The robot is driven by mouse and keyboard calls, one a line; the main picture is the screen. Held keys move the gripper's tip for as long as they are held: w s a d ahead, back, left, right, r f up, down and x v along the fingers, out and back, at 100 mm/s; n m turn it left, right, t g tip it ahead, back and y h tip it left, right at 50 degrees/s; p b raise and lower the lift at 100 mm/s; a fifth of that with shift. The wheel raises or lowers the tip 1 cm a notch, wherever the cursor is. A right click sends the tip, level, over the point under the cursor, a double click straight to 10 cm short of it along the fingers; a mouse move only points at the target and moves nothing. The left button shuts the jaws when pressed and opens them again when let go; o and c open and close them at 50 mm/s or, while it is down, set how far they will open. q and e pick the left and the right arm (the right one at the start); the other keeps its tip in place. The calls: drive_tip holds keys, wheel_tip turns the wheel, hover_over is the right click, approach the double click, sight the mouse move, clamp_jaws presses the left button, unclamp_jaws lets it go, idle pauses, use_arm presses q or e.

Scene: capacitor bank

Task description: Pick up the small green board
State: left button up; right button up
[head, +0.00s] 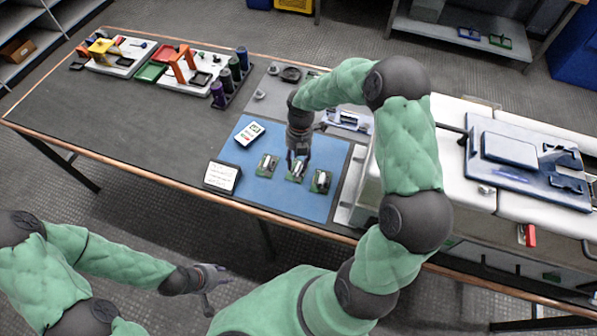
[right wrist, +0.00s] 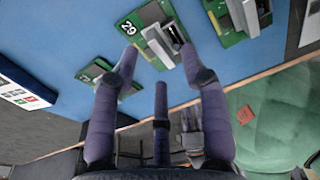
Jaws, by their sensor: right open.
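Three small green boards with silver metal parts lie in a row on a blue mat (head: 262,199): a left board (head: 267,165), a middle board (head: 297,171) and a right board (head: 320,182). In the right wrist view the middle board (right wrist: 150,38) reads "29". The left board (right wrist: 98,76) also has a white number, and the right board (right wrist: 242,18) shows partly. My right gripper (head: 298,158) is open just over the middle board, fingers (right wrist: 160,58) spread at its near side, holding nothing. Whether they touch it I cannot tell. My left gripper (head: 216,281) is open and empty, away from the table.
A white card (head: 249,133) and a framed text card (head: 222,177) are left of the boards. White trays with coloured parts (head: 195,72) and several dark cylinders (head: 226,82) stand farther left. A white cabinet (head: 455,115) is on the right.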

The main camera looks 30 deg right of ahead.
wheel_tip(320, 180, down, 2)
drive_tip(key=shift+s+a+f+b, duration=0.1)
drive_tip(key=shift+a+f+b, duration=0.05)
drive_tip(key=shift+f+b, duration=0.15)
drive_tip(key=shift+r, duration=0.1)
drive_tip(key=shift+c, duration=0.3)
clamp_jaws()
drive_tip(key=shift+r, duration=0.1)
